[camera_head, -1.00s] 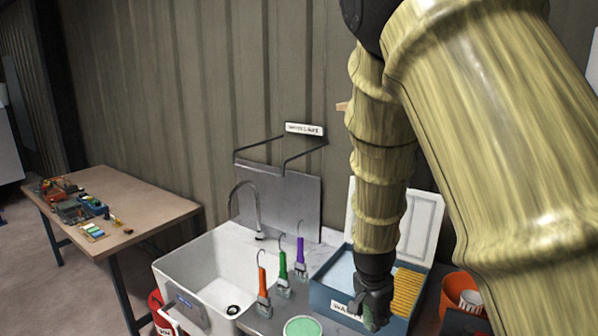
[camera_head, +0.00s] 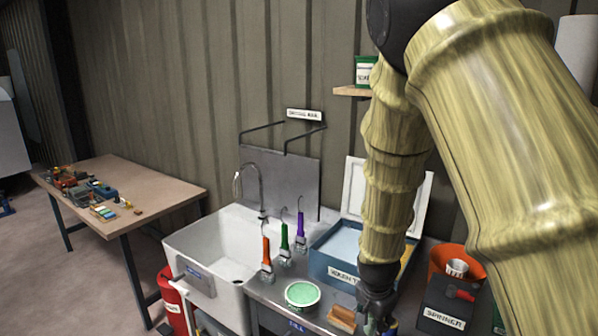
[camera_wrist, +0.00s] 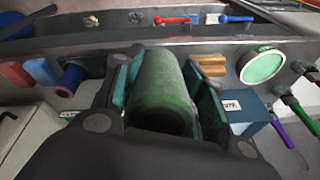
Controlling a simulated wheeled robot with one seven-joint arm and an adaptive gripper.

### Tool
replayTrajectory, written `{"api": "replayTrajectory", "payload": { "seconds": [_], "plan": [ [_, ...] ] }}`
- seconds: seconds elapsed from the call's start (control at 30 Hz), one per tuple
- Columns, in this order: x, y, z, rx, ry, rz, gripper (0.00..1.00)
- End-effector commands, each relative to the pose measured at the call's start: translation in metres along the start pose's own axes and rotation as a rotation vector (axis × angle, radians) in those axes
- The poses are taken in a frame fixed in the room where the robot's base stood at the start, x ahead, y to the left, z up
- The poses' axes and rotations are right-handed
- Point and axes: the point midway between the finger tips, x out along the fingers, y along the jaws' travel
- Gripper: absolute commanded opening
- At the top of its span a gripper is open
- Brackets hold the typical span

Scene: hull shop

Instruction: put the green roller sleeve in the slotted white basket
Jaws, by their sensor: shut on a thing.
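The green roller sleeve (camera_wrist: 163,88) fills the middle of the wrist view, gripped along its sides. My gripper (camera_wrist: 165,95) is shut on it, with one finger on each side. In the head view my gripper (camera_head: 377,312) hangs low in front of the blue wash tray, to the right of a wooden block. The sleeve is mostly hidden there by the gripper. I cannot make out a slotted white basket for certain in either view.
A white sink (camera_head: 215,250), upright brushes and a round green-topped tin (camera_head: 302,294) stand left of my gripper. The blue wash tray (camera_head: 335,266) is behind it. An orange-lined spinner (camera_head: 447,290) is at right. A workbench (camera_head: 150,195) with tools stands far left.

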Motion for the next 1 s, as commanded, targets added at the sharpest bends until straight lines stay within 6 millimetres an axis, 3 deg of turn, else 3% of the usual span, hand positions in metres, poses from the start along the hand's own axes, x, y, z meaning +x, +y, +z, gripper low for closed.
{"api": "replayTrajectory", "payload": {
  "seconds": [0.27, 0.7, 0.9, 1.0],
  "plan": [
    [0.059, 0.019, 0.016, -0.169, -0.024, -0.038, 0.18],
    [0.189, 0.061, 0.068, -0.642, -0.078, -0.146, 0.18],
    [0.229, 0.074, 0.091, -0.815, -0.096, -0.185, 0.18],
    [0.24, 0.078, 0.099, -0.868, -0.1, -0.198, 0.18]
  ]
}}
